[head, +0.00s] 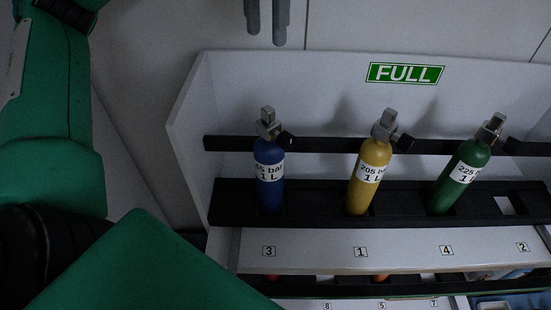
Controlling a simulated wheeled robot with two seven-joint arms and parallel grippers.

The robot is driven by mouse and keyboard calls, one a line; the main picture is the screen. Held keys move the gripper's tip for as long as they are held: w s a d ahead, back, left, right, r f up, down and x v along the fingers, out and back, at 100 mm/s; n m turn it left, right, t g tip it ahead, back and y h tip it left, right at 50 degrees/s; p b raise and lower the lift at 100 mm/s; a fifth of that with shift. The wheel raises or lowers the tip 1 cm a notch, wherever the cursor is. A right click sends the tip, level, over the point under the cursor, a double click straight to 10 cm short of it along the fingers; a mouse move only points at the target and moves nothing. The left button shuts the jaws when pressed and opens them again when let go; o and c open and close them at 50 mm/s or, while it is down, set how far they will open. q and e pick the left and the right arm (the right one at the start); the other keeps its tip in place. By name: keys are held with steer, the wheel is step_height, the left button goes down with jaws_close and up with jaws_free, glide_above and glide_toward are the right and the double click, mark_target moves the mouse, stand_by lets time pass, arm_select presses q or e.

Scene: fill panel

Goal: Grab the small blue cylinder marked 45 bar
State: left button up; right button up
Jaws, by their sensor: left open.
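The small blue cylinder (269,190) stands upright in the rack at the left of the row, above the tag 3. Its white label reads "45 bar 1 L", with the left part turned away. A grey valve with a black knob sits on its top. My left gripper (267,38) shows at the top edge as two grey fingers, apart and empty, higher in the picture than the blue cylinder and clear of it. The rest of that gripper is cut off by the frame. My right gripper is not in view.
A yellow cylinder (365,189) marked 205 bar and a green cylinder (456,187) marked 225 stand to the right. A black rail (325,145) runs behind them. The white side wall (192,126) stands left. A green FULL sign (405,73) is above. My green arm fills the left.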

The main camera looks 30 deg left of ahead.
mark_target(268, 107)
arm_select(q)
step_height(268, 107, down, 7)
steer(key=b, duration=0.4)
steer(key=shift+r, duration=0.15)
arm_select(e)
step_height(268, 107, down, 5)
arm_select(q)
step_height(268, 107, down, 7)
steer(key=shift+r+p, duration=0.15)
steer(key=shift+p, duration=0.35)
steer(key=shift+f+p, duration=0.4)
steer(key=shift+p, duration=0.1)
step_height(268, 107, down, 3)
steer(key=shift+w+a+f+p, duration=0.1)
steer(key=shift+a+p, duration=0.05)
steer(key=shift+p, duration=0.85)
steer(key=shift+f, duration=0.7)
jaws_close()
steer(key=shift+w+r, duration=0.1)
steer(key=shift+w, duration=0.05)
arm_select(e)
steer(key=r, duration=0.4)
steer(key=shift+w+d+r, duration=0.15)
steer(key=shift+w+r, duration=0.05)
